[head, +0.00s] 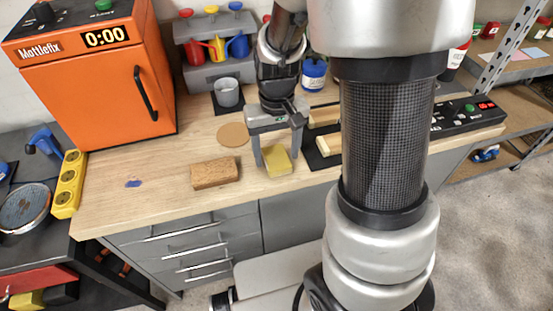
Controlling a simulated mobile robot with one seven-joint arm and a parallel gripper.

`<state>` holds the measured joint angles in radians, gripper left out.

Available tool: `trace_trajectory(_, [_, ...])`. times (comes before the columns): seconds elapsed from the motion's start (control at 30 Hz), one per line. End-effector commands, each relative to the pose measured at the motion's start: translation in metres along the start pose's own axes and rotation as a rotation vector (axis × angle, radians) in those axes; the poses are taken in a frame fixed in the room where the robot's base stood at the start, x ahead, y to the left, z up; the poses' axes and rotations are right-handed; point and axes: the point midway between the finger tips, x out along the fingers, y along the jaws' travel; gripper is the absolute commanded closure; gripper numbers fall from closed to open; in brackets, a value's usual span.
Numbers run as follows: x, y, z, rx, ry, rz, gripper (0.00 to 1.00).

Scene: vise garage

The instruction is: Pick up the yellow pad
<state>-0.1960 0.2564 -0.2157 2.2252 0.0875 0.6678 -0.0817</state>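The yellow pad (279,164) is a small block on the wooden workbench, near its front edge. My gripper (277,156) points down over it from above. Its two fingers are spread wide, one on the left and one on the right of the pad. A narrow gap shows between the left finger and the pad; whether the right finger touches it I cannot tell. The pad appears to rest on the bench top.
A brown cork-like block (215,173) lies just left of the pad. A round coaster (233,134) and a metal cup (227,92) stand behind. A black mat with a wooden piece (328,145) lies right. An orange oven (95,75) stands back left.

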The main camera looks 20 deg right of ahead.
Motion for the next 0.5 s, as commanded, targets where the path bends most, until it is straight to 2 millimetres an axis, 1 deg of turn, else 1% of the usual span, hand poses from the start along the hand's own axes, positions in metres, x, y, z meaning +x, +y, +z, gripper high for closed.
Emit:
trace_trajectory(0.03, [-0.0001,0.0,-0.0001,0.0,0.0,0.0,0.46])
trace_trajectory(0.2, [-0.0002,0.0,-0.0001,0.0,0.0,0.0,0.75])
trace_trajectory(0.4, [-0.0005,0.0,-0.0002,0.0,0.0,0.0,0.75])
trace_trajectory(0.5, [-0.0055,-0.0001,-0.0006,0.0,0.002,-0.001,0.75])
